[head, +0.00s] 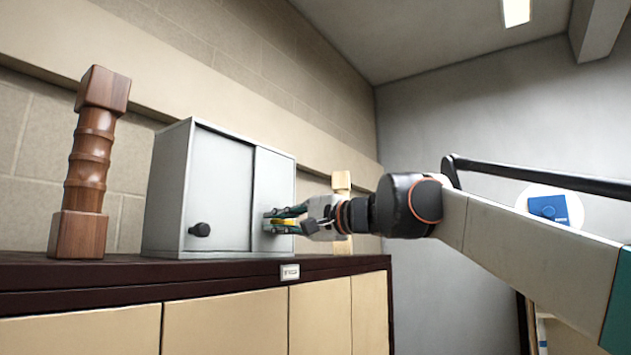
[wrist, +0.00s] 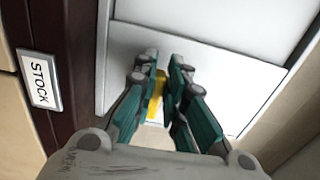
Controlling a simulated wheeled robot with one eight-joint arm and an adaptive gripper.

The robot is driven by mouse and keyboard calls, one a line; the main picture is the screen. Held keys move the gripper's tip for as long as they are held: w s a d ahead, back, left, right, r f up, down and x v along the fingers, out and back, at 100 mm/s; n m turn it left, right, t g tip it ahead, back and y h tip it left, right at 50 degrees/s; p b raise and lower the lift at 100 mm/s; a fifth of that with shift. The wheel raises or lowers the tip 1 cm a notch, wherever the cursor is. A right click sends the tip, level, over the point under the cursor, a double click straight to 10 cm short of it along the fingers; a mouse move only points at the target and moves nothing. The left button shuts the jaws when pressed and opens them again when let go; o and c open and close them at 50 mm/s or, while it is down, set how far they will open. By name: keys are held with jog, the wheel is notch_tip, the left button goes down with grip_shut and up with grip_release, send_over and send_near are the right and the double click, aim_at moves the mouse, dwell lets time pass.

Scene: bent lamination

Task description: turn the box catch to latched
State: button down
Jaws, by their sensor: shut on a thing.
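The box is a light grey cabinet (head: 222,190) on the dark top, with a left front panel that has a round black knob (head: 200,230) and a right panel (head: 273,185). My gripper (head: 272,221) reaches in from the right at the lower part of the right panel. A yellow piece (wrist: 156,95), seemingly the catch, sits between the green fingers (wrist: 162,75) in the wrist view, and the fingers are shut on it. The fingers cover much of it, so its turn position cannot be told.
A turned wooden post (head: 87,165) stands left of the box. A pale wooden piece (head: 341,184) stands behind my gripper on the right. The dark cabinet top (head: 130,270) has a STOCK label (wrist: 39,81) on its front edge. The wall runs close behind.

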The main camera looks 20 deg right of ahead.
jog(key=c, duration=1.6)
grip_release()
jog(key=shift+s, duration=0.1)
jog(key=shift+c, duration=0.2)
notch_tip(320, 180, up, 10)
jog(key=shift+f, duration=0.1)
